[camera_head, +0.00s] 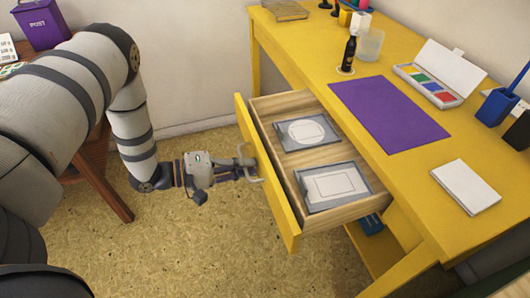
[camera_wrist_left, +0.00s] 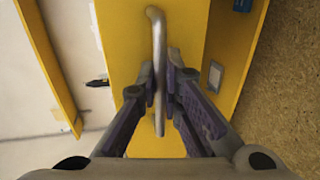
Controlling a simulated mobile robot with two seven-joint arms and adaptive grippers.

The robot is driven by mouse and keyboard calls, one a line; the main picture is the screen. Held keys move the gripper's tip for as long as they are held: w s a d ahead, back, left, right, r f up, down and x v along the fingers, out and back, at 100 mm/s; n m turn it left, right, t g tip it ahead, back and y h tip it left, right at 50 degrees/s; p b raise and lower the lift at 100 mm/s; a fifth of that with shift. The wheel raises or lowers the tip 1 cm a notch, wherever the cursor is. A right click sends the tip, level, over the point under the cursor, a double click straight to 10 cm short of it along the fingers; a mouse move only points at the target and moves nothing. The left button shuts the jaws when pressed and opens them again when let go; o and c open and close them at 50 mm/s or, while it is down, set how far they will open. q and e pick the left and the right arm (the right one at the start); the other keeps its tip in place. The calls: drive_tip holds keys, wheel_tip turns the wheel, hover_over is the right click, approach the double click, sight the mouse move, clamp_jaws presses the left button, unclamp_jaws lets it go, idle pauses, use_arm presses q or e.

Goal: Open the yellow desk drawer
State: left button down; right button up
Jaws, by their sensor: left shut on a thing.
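The yellow desk drawer (camera_head: 267,170) is pulled out from the desk, with its inside in view. Its yellow front (camera_wrist_left: 192,45) fills the middle of the left wrist view. My left gripper (camera_head: 249,163) is at the drawer front. In the left wrist view its fingers (camera_wrist_left: 160,92) are shut on the drawer's grey bar handle (camera_wrist_left: 160,50), one on each side. Two grey inkpads lie in the drawer: one with a round pad (camera_head: 307,132) and one with a rectangular pad (camera_head: 334,186). My right gripper is not in view.
The yellow desk (camera_head: 420,185) carries a purple mat (camera_head: 388,113), a black bottle (camera_head: 349,52), a paint box (camera_head: 440,72), a white notepad (camera_head: 465,186) and a blue holder (camera_head: 497,106). A brown table with a purple post box (camera_head: 42,24) stands left. Floor (camera_head: 200,245) before the drawer is clear.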

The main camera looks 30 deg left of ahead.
use_arm(q)
drive_tip(key=shift+f+v, duration=0.25)
drive_tip(key=shift+v, duration=0.9)
drive_tip(key=c, duration=2)
unclamp_jaws()
drive_tip(key=v, duration=1.2)
